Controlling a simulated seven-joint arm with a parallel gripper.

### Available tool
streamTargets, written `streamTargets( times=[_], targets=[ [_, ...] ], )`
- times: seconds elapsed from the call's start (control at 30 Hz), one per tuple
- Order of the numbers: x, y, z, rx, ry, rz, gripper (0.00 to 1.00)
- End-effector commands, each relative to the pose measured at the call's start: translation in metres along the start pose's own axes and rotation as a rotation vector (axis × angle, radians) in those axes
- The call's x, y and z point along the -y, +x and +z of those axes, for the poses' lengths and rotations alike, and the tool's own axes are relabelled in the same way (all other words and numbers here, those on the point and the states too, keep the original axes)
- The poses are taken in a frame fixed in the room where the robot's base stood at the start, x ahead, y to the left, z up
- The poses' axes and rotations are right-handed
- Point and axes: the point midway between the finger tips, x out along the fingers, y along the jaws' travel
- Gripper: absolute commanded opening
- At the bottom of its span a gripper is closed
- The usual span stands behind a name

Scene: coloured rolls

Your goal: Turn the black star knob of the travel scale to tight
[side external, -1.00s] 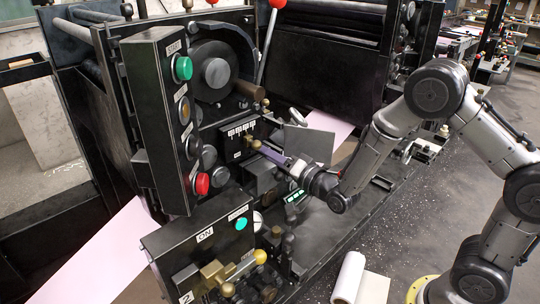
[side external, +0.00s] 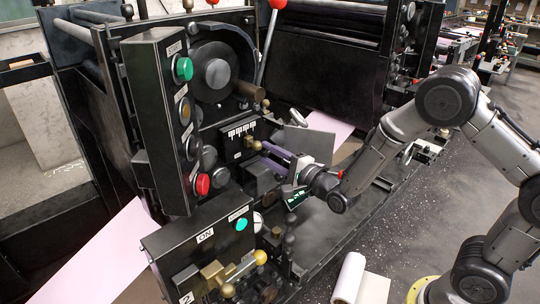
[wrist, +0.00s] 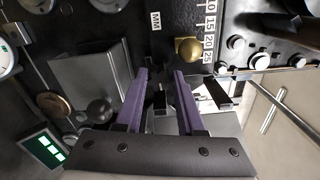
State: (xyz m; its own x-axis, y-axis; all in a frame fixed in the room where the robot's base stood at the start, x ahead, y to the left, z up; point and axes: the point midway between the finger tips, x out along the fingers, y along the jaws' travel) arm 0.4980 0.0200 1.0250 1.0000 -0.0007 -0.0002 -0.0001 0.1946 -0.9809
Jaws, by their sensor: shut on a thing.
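The travel scale (wrist: 211,32) is a white strip with numbers beside an MM label in the wrist view. In the side view the scale (side external: 240,131) is on a black block of the machine. A brass knob (wrist: 188,48) sits beside the scale. The black star knob (wrist: 160,98) shows as a small dark shape between my purple fingers, and its outline is hard to make out. My gripper (wrist: 160,73) is shut on it with the fingers held apart. In the side view my gripper (side external: 262,153) reaches to the block, and the knob is hidden.
A control box with a green button (side external: 183,69) and a red button (side external: 202,184) stands left of my gripper. A lower panel with a yellow ball lever (side external: 260,257) is in front. A grey plate (side external: 306,143) is close behind the gripper.

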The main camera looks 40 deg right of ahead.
Motion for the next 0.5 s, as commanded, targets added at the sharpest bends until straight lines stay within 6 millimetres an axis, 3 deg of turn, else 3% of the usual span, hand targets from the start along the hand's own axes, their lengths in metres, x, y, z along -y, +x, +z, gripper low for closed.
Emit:
streamTargets(
  times=[0.5],
  targets=[
    [-0.0002, -0.0003, 0.0007, 0.002, 0.083, 0.001, 0.0]
  ],
)
